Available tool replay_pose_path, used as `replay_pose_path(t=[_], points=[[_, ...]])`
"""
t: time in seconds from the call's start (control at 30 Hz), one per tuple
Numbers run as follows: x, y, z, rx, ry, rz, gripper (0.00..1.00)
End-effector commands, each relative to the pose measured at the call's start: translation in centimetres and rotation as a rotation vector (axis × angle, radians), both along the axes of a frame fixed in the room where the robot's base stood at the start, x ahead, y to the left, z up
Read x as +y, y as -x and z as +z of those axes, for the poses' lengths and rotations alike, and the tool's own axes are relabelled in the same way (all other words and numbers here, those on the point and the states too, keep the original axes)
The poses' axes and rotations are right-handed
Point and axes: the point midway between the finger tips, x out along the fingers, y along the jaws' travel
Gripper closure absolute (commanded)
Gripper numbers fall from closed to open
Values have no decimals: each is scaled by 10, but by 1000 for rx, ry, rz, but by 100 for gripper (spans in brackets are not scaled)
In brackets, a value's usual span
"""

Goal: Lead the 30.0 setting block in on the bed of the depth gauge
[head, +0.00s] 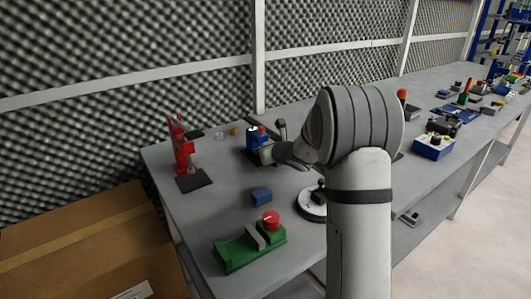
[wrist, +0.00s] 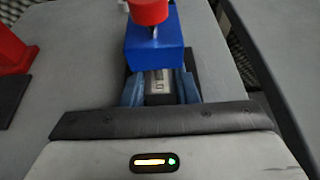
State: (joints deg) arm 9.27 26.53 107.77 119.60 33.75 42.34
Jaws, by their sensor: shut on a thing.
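A blue gauge body with a red knob on top, which looks like the depth gauge (wrist: 154,48), fills the top middle of the wrist view. It also shows in the head view (head: 253,140), on a dark base at the back of the bench. My gripper (wrist: 159,92) is shut on a small grey metal block (wrist: 158,82), which I take for the setting block. Its marking is too small to read. The block lies close in front of the blue body, low over the dark base. I cannot tell whether it touches the bed. In the head view my arm hides the block.
A red stand on a dark plate (head: 193,180) is to the left of the gauge. A blue block (head: 261,196), a green fixture with a red knob (head: 248,247) and a round-based device (head: 312,206) stand nearer. A blue box (head: 433,148) is on the right. Bare bench lies between.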

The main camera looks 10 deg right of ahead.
Motion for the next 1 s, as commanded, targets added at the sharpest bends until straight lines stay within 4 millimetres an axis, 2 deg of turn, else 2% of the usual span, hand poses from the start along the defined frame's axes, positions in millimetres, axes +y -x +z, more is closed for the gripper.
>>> replay_pose_path(t=[0.37, 0.4, 0.7, 1.0], points=[[2, -3, 0, -1, 0, 0, 100], [1, -3, 0, -1, 0, 0, 72], [1, -3, 0, -1, 0, 0, 48], [-2, 1, 2, 0, 0, -2, 48]])
